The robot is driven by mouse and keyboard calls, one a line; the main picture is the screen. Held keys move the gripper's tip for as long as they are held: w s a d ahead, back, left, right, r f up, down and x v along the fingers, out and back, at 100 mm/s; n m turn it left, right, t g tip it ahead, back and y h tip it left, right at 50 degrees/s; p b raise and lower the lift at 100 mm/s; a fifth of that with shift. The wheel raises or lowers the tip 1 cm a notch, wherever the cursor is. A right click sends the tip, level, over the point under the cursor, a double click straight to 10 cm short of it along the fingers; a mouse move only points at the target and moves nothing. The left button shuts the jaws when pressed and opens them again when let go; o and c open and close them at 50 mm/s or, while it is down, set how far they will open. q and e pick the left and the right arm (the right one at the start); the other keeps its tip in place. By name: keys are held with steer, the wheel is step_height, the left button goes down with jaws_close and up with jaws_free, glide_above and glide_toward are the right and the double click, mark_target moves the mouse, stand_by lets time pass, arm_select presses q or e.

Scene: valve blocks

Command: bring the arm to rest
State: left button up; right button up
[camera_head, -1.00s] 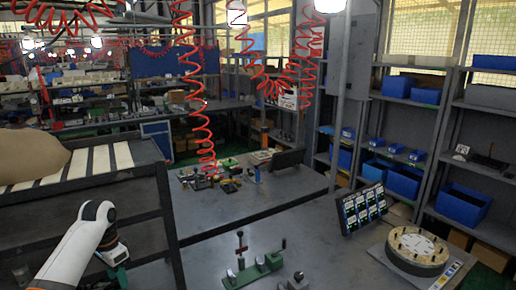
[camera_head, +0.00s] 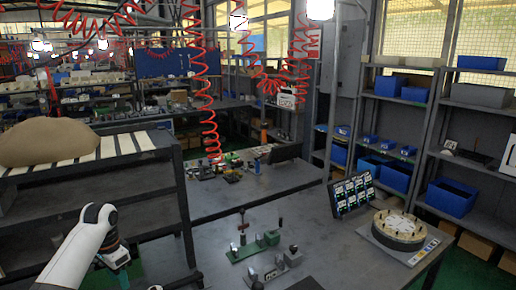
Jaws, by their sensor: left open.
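My left arm (camera_head: 75,250), white and bent, comes in at the lower left, in front of the dark shelf rack. My left gripper (camera_head: 122,268) hangs below its wrist near the bottom edge, with a green part showing. It is open, with nothing visible in it, and its fingertips are hard to make out. It is well to the left of the green fixture with a lever (camera_head: 255,245) on the grey workbench (camera_head: 325,245). My right gripper is not in view.
The dark rack (camera_head: 150,185) with a brown sack (camera_head: 48,142) on top stands close to my left arm. A panel of small displays (camera_head: 351,194) and a round disc fixture (camera_head: 400,226) sit at the workbench's right. Red coiled hoses (camera_head: 210,130) hang from above.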

arm_select(q)
steer(key=s+d+f+t, duration=0.1)
steer(key=s+d+f, duration=1.3)
steer(key=s+f, duration=0.1)
steer(key=s+d+r+n+t, duration=0.1)
steer(key=s+r+n, duration=0.15)
steer(key=s, duration=0.75)
steer(key=s+d+r+n+t, duration=0.2)
steer(key=s+r, duration=0.1)
steer(key=s, duration=0.7)
step_height(320, 180, down, 30)
steer(key=g+b, duration=0.2)
steer(key=b, duration=0.3)
steer(key=s+a+f+b, duration=0.1)
steer(key=s+f+b, duration=0.1)
steer(key=s+f, duration=0.6)
steer(key=s+a+f+g+b, duration=0.1)
steer(key=s+a+f+b, duration=0.1)
steer(key=s+f, duration=0.7)
step_height(320, 180, down, 6)
steer(key=shift+s+r+b, duration=0.25)
steer(key=shift+s+b, duration=0.05)
steer(key=shift+b, duration=0.2)
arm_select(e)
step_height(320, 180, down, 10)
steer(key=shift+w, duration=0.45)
